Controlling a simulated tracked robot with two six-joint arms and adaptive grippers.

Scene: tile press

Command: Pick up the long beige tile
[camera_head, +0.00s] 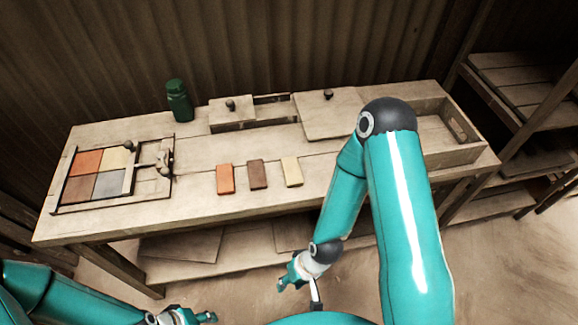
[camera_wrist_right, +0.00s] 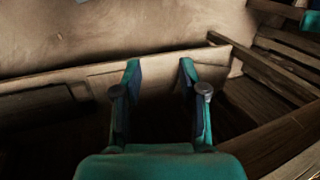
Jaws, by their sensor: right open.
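The long beige tile (camera_head: 292,171) lies flat on the wooden table in the head view, at the right end of a row of three. An orange tile (camera_head: 225,179) and a brown tile (camera_head: 258,174) lie to its left. My right gripper (camera_head: 287,281) is in front of the table's near edge, below and apart from the beige tile. In the right wrist view its two fingers (camera_wrist_right: 160,72) are apart with nothing between them. My left gripper (camera_head: 209,317) shows at the bottom edge, partly cut off; its jaw state is unclear.
A framed press (camera_head: 52,208) with orange, beige, brown and grey tiles stands at the table's left. A green bottle (camera_head: 178,102), a lidded box (camera_head: 232,115) and a knobbed board (camera_head: 327,117) are at the back. An open wooden crate (camera_head: 455,153) stands at the right.

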